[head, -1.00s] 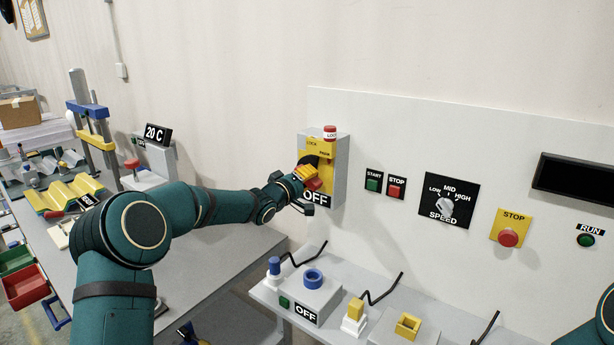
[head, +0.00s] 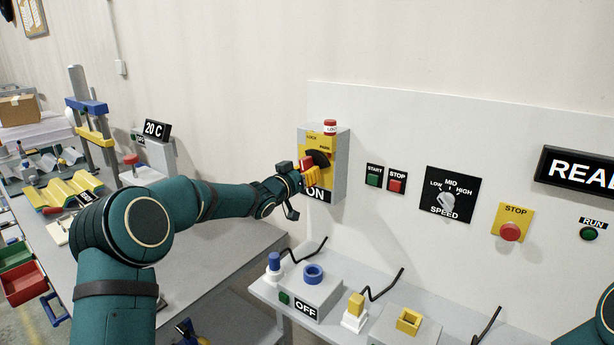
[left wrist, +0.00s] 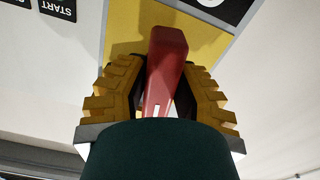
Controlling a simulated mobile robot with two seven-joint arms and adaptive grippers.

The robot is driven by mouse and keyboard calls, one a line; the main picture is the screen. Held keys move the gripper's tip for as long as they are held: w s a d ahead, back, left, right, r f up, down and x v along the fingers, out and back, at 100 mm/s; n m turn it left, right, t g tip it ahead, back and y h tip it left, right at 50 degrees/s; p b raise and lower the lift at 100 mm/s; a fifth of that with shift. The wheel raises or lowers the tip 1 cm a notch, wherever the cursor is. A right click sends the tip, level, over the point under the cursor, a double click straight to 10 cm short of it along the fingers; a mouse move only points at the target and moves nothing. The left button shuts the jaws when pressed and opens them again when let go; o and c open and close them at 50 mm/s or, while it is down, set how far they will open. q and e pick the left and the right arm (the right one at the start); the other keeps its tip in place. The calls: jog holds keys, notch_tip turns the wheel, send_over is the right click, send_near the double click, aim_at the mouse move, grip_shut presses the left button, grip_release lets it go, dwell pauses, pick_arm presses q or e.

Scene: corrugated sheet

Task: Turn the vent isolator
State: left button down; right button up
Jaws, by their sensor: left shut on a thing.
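The vent isolator is a grey box (head: 341,165) with a yellow face on the white panel, with a red lock (head: 330,126) on top. Its label (head: 318,194) reads ON, partly covered by my gripper. My left gripper (head: 309,172) is at the isolator's front, its yellow fingers shut on the red handle. In the left wrist view the red handle (left wrist: 167,65) stands between the two yellow ribbed fingers (left wrist: 160,95), with the yellow plate (left wrist: 125,30) behind. My right gripper is out of view.
Right of the isolator are START (head: 374,181) and STOP (head: 396,186) buttons, a SPEED dial (head: 447,203), and a READ-like display (head: 580,170). A shelf below holds a unit labelled OFF (head: 306,308) and plugs. A workbench (head: 215,240) lies at left.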

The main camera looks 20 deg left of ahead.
pick_arm(q)
jog(key=shift+r+m, duration=0.15)
jog(key=shift+m, duration=0.75)
jog(key=shift+b, duration=0.3)
jog(key=c, duration=0.7)
grip_release()
jog(key=shift+c, duration=0.2)
jog(key=v, duration=1.2)
